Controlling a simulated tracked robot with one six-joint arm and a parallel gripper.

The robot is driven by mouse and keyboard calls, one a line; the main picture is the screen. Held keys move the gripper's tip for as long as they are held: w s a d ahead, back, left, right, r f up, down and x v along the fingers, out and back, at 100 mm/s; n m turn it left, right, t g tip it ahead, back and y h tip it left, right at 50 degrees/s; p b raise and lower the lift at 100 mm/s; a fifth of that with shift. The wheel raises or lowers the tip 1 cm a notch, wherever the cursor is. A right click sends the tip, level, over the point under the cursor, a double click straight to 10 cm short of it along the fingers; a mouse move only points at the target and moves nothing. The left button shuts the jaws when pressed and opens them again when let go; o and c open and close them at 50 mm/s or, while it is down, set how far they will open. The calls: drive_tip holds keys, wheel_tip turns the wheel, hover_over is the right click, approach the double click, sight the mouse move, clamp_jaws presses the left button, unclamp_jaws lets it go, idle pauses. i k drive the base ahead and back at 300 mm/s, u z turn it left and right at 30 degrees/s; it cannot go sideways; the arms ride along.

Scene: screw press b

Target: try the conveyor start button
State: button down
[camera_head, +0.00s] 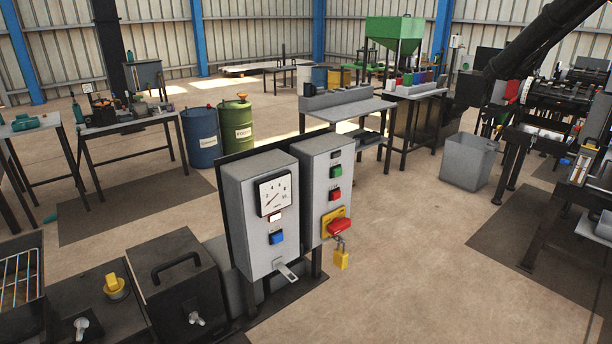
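Two grey control boxes stand side by side on a dark backing panel near the middle of the view. The right box (312,203) carries a green button (336,171) above a red button (335,194). I cannot read which one is the conveyor start button. Lower on this box is a red switch handle (340,226) on a yellow plate, with a yellow padlock (341,259) hanging from it. My dark arm reaches in from the top right, well apart from the boxes. Its end, with my gripper (490,78), blends into dark machinery, so the fingers cannot be made out.
The left box (245,215) has a gauge (274,194), a blue button (277,237) and a lever (287,272). Dark cabinets (180,290) stand front left. A grey bin (469,161) and machinery stand to the right. The floor before the boxes is clear.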

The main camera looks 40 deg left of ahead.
sight(337, 172)
drive_tip(key=u, duration=2.6)
drive_tip(key=i, duration=1)
drive_tip(key=z, duration=0.05)
